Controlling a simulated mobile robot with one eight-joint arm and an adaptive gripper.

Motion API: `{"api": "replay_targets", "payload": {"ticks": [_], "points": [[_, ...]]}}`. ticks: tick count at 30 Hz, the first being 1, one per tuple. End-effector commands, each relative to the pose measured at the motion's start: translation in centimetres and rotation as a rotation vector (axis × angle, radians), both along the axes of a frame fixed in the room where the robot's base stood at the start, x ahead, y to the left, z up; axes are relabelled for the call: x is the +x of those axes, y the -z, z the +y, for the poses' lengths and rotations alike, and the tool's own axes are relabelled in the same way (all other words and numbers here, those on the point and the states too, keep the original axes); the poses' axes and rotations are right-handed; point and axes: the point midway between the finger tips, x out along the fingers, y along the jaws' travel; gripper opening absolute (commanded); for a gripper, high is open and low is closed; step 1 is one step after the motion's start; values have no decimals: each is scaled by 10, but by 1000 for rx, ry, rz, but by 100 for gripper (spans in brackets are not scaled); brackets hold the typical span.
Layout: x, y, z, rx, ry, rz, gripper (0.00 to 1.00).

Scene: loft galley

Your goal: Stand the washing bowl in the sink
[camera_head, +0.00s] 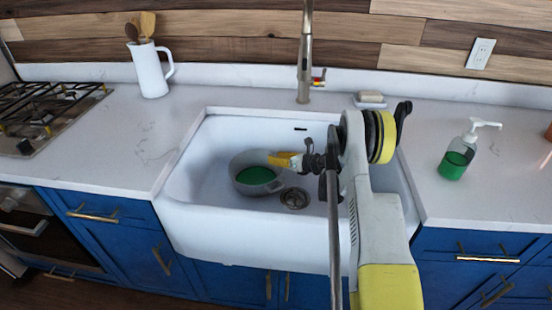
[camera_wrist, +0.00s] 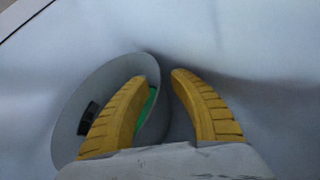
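The washing bowl (camera_head: 243,187) is grey with a green inside. It sits in the left part of the white sink (camera_head: 215,145), left of the drain, and looks about upright. My gripper (camera_head: 281,160) is at the bowl's right rim. In the wrist view the yellow fingers of my gripper (camera_wrist: 164,78) are apart, with the rim of the bowl (camera_wrist: 70,115) between them. The left finger is over the bowl's inside and hides part of it; the right finger is outside. I see no clear contact on both sides.
The tap (camera_head: 304,70) rises behind the sink. A soap bar on a dish (camera_head: 370,99) lies at the back. A soap bottle (camera_head: 455,160) stands on the right counter. A white jug with utensils (camera_head: 149,72) and a hob (camera_head: 40,110) are left. The sink's front floor is clear.

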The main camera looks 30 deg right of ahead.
Motion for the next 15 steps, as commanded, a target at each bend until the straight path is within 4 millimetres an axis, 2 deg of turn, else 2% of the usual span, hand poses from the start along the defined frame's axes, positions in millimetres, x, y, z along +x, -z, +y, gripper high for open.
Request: {"api": "replay_targets", "payload": {"ticks": [5,7,15], "points": [[-1,-4,-1,0,1,0,27],[-9,-8,-5,0,2,0,27],[-60,-30,-27,1,4,0,27]]}}
